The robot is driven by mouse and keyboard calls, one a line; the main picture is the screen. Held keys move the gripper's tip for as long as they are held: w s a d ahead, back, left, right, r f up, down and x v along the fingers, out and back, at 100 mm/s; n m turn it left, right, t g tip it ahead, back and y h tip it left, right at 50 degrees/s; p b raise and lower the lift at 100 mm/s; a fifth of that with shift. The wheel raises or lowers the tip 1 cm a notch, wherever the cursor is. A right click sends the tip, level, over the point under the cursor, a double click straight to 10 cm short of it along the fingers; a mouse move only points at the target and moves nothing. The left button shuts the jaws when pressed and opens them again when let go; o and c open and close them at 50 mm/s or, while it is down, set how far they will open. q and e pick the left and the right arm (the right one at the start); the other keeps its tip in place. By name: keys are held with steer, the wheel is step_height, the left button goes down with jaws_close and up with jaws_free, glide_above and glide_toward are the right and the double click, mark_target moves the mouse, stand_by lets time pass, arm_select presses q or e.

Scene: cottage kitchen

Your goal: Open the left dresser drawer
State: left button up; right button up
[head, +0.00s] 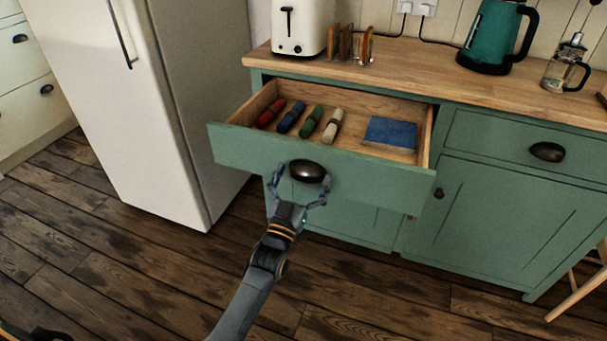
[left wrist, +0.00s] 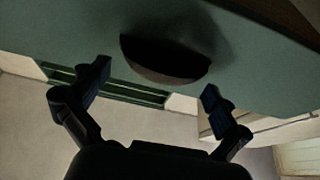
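The left dresser drawer (head: 320,166) is pulled out, and its inside shows in the head view. Its dark cup handle (head: 308,171) is at the middle of the green front. My left gripper (head: 300,187) is at this handle with its fingers spread, one on each side. In the left wrist view the cup handle (left wrist: 165,58) lies ahead, and the fingertips of the left gripper (left wrist: 156,82) stand wide apart with a gap between them. Whether a finger touches the handle I cannot tell.
Several rolled cloths (head: 310,122) and a blue book (head: 390,133) lie in the drawer. A toaster (head: 302,28), a toast rack (head: 350,46) and a teal kettle (head: 497,36) stand on the wooden top. A white fridge (head: 130,110) stands left. The floor in front is clear.

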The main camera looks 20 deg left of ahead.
arm_select(q)
steer(key=v, duration=1.2)
stand_by(0.3)
